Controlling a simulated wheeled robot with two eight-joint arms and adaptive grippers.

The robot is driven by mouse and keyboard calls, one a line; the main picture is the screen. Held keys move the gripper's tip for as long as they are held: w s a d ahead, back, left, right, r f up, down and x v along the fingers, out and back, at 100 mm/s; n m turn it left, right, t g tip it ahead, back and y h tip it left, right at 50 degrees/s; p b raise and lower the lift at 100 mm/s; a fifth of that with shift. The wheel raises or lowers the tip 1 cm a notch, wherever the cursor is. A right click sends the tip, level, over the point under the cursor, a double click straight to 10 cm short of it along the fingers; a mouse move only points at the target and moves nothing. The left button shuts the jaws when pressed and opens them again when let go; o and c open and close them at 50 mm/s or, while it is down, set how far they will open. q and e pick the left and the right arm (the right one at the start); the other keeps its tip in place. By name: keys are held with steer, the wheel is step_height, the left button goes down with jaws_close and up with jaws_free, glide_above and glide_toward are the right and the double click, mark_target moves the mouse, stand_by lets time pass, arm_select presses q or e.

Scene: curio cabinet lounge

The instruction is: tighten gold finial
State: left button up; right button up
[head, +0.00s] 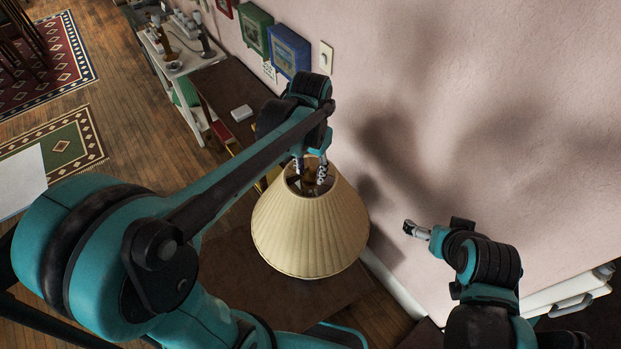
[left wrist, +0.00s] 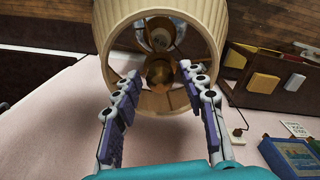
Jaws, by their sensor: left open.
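A table lamp with a cream pleated shade (head: 310,235) stands on a brown wooden table. My left gripper (head: 309,172) is above the shade's open top, fingers pointing down. In the left wrist view its open fingers (left wrist: 163,76) stand apart on either side of the gold finial (left wrist: 159,73), which sits in the middle of the shade opening. I cannot tell whether either finger touches it. In the head view the finial is mostly hidden by the fingers. My right gripper (head: 416,230) is right of the lamp, in front of the wall, away from the shade; its jaw gap is unclear.
The pink wall (head: 480,120) rises close behind the lamp. A blue picture frame (head: 290,50) and a green one (head: 256,30) hang there beside a light switch (head: 326,57). A small white box (head: 241,113) lies on the dark surface behind the lamp. Wooden floor is open at left.

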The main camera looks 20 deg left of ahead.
arm_select(q)
steer(key=n, duration=0.4)
steer(key=shift+n, duration=0.3)
steer(key=n, duration=0.4)
steer(key=shift+n, duration=0.3)
steer(key=n, duration=0.4)
steer(key=shift+n, duration=0.3)
steer(key=n, duration=0.9)
steer(key=shift+b, duration=0.3)
steer(key=n, duration=0.4)
steer(key=shift+n, duration=0.4)
steer(key=n, duration=0.8)
steer(key=shift+a, duration=0.1)
jaws_close()
steer(key=m, duration=0.4)
steer(key=shift+m, duration=0.3)
steer(key=m, duration=1.9)
steer(key=shift+f+m+b, duration=0.1)
steer(key=shift+m+b, duration=0.2)
steer(key=m, duration=0.5)
steer(key=shift+m, duration=0.3)
